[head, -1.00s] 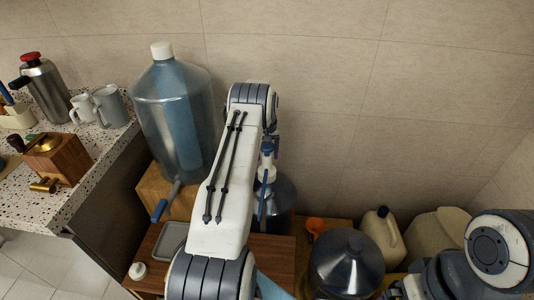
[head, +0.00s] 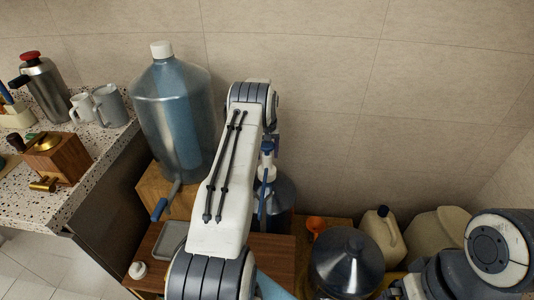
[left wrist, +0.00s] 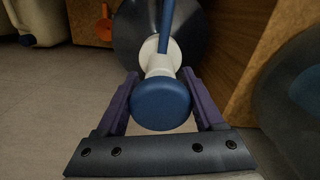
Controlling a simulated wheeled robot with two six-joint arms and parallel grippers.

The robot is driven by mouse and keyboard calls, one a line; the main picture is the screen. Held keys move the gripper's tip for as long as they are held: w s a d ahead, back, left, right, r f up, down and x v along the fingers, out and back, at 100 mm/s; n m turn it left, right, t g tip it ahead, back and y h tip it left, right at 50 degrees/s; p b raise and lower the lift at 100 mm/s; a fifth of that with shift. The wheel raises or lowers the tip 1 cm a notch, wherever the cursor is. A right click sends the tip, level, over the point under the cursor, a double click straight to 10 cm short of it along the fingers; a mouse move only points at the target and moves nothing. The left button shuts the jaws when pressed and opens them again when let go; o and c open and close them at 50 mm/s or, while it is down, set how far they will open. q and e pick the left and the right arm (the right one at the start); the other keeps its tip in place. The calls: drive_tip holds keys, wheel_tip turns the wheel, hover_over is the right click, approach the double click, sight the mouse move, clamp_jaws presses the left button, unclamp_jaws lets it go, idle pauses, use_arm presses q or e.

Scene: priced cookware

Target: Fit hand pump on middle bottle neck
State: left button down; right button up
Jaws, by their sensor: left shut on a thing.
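The hand pump, with a blue round top (left wrist: 160,103) and a white body, is in my left gripper (left wrist: 160,110), whose purple fingers are shut on it from both sides. In the head view the pump (head: 267,152) shows just right of my left arm, above the middle bottle (head: 282,196). In the left wrist view the pump's white lower part lines up with the dark round bottle (left wrist: 125,35). Whether it is seated on the neck or just over it, I cannot tell. My arm hides part of the bottle. My right gripper's fingers are out of view.
A large capped bottle (head: 172,110) stands on a wooden box at left. Another dark bottle (head: 345,264) stands at lower right, beside a beige jug (head: 383,236) and an orange funnel (head: 316,225). A counter (head: 40,205) with mugs and a grinder is at far left.

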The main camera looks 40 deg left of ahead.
use_arm(q)
drive_tip(key=shift+f, duration=0.2)
idle(0.4)
drive_tip(key=shift+f+b, duration=0.65)
drive_tip(key=shift+f, duration=0.05)
unclamp_jaws()
drive_tip(key=shift+f, duration=0.1)
idle(0.5)
wheel_tip(320, 180, up, 11)
drive_tip(key=shift+f+b, duration=0.2)
drive_tip(key=shift+b, duration=0.4)
idle(0.5)
